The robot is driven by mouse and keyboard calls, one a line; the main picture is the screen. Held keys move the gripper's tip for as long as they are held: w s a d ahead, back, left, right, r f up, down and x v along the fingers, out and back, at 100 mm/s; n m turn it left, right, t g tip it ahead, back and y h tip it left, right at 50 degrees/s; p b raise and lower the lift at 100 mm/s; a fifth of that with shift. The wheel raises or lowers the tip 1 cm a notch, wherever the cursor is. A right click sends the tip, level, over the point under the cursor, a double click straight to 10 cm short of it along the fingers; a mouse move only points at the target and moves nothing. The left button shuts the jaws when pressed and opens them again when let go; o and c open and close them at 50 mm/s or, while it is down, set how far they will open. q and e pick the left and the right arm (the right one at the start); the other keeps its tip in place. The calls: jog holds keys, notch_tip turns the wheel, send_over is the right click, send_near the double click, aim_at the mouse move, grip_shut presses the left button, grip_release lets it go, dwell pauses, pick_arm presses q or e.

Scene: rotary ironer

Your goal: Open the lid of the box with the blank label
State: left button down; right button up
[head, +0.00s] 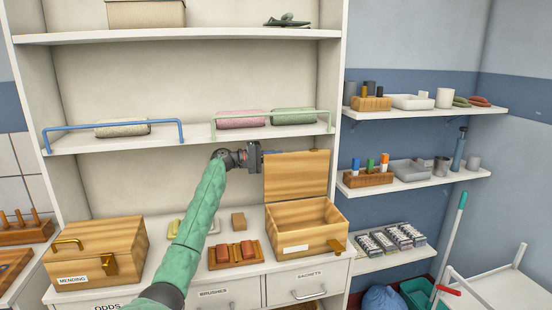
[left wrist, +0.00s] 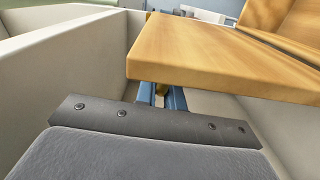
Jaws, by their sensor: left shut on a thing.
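The wooden box with the blank label (head: 322,236) stands at the right end of the counter. Its white label (head: 295,249) has no writing that I can see. Its lid (head: 297,176) is raised about upright at the back, and the inside shows open. My left gripper (head: 264,154) is at the lid's upper left edge, shut on the lid. In the left wrist view the lid (left wrist: 215,55) is a thick board, and the blue fingers (left wrist: 163,97) are partly hidden beneath it. My right gripper is not in view.
A closed box marked MENDING (head: 95,253) stands at the left. A wooden tray (head: 236,262) with reddish blocks lies between the boxes. A shelf (head: 190,136) with rails and folded cloths runs just above my gripper. Loaded wall shelves (head: 420,182) stand at the right.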

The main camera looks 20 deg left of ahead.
pick_arm(q)
jog(key=shift+f, duration=0.15)
jog(key=c, duration=1.5)
grip_release()
jog(key=shift+a, duration=0.2)
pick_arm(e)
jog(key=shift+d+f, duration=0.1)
